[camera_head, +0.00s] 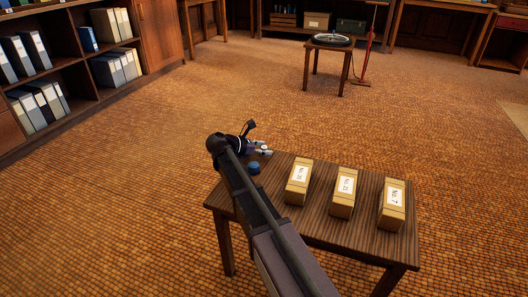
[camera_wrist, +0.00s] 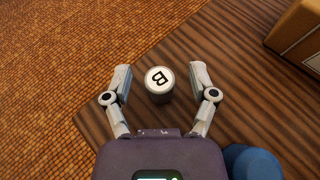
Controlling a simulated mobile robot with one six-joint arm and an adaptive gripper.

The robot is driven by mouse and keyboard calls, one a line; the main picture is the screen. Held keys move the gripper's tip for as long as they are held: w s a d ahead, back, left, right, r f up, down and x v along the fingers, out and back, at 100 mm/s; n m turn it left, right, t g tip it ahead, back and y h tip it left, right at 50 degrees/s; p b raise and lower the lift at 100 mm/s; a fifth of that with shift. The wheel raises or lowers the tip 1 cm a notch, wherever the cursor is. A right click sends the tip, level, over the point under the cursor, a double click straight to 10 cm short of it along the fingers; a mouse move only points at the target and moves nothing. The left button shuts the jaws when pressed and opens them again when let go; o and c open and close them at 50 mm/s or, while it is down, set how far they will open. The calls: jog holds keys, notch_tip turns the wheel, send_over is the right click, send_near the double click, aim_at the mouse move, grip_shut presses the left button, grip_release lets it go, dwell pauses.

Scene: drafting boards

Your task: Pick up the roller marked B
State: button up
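The roller marked B (camera_wrist: 159,82) stands upright on the striped wooden table (camera_wrist: 215,60), near its edge in the wrist view. Its white top carries a black letter B. My gripper (camera_wrist: 158,78) is open, with one finger on each side of the roller and a gap on both sides. In the head view my gripper (camera_head: 262,150) is over the table's far left corner; the roller is too small to make out surely there.
A blue round object (camera_head: 254,167) stands close to my gripper and also shows at the wrist view's bottom right (camera_wrist: 252,163). Boxes labelled No. 35 (camera_head: 298,182), No. 21 (camera_head: 343,194) and No. 7 (camera_head: 391,206) stand to the right. Open floor surrounds the table.

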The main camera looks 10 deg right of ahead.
aim_at(264, 147)
grip_shut()
jog(key=shift+r, duration=0.15)
notch_tip(264, 147, up, 3)
jog(key=p, duration=0.3)
jog(key=s, duration=0.5)
jog(key=s+r+p, duration=0.1)
jog(key=s, duration=0.4)
jog(key=s+p, duration=0.1)
jog(key=s, duration=0.5)
jog(key=shift+d+r, duration=0.35)
jog(key=shift+d, duration=0.05)
